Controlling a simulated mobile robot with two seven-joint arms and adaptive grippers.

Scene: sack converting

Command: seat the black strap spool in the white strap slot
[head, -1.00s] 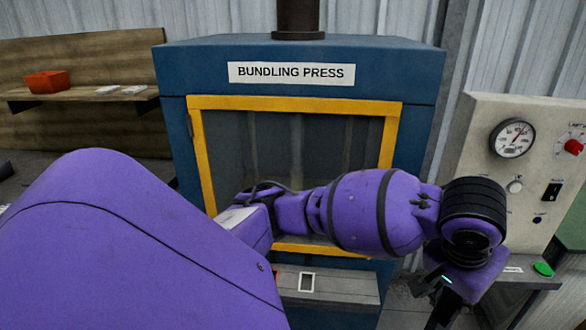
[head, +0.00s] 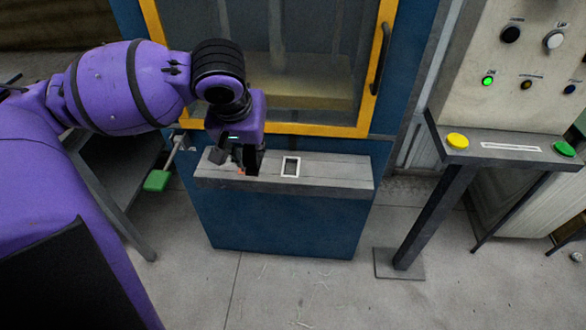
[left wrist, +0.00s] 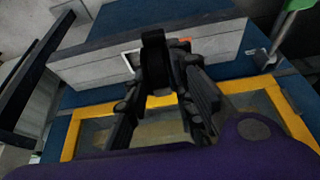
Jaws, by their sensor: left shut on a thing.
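The white strap slot (head: 291,167) is a small white-rimmed rectangular opening in the top of the grey ledge (head: 335,172) at the front of the blue press. My left gripper (head: 238,162) points down over the ledge, just left of the slot in the head view. In the left wrist view it is shut on the black strap spool (left wrist: 155,55), which stands between its fingers. The white slot rim (left wrist: 129,62) shows beside the spool there, partly hidden. In the head view I cannot separate the spool from the dark fingers. My right gripper is not in view.
A small orange patch (left wrist: 184,41) on the ledge lies close by the gripper. The yellow-framed press door (head: 310,128) rises behind the ledge. A green-ended lever (head: 157,180) sits left. A button console (head: 500,148) stands right. The ledge's right part is clear.

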